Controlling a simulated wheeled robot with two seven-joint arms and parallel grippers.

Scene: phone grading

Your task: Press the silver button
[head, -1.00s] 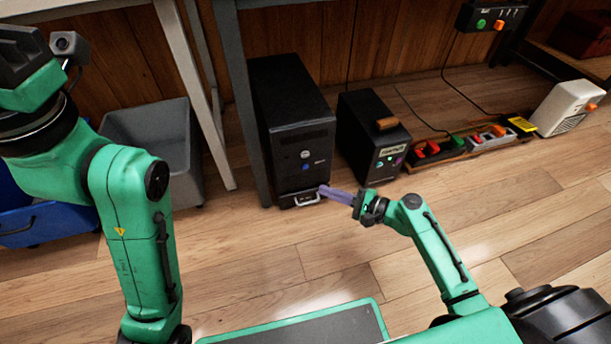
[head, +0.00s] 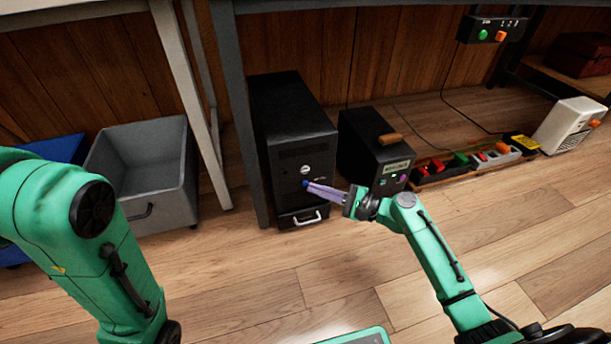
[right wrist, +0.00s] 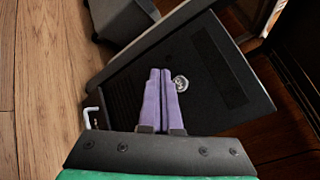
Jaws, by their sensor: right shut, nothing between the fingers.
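A black computer tower (head: 290,130) stands on the floor with a round silver button (head: 304,169) on its front. A blue button (head: 305,183) sits just below the silver one. My right gripper (head: 310,187) has long purple fingers, shut and empty. Its tips are at the tower's front, over or beside the blue button and below the silver one; I cannot tell if they touch. In the right wrist view the silver button (right wrist: 180,83) shows just right of the fingertips (right wrist: 160,73), and the blue button is hidden. My left arm shows at the left, its gripper out of view.
A drawer with a pale handle (head: 303,218) is at the tower's foot. A smaller black box (head: 372,150) stands right of the tower, near my right wrist. A grey bin (head: 140,165) and table legs are at left. The floor in front is clear.

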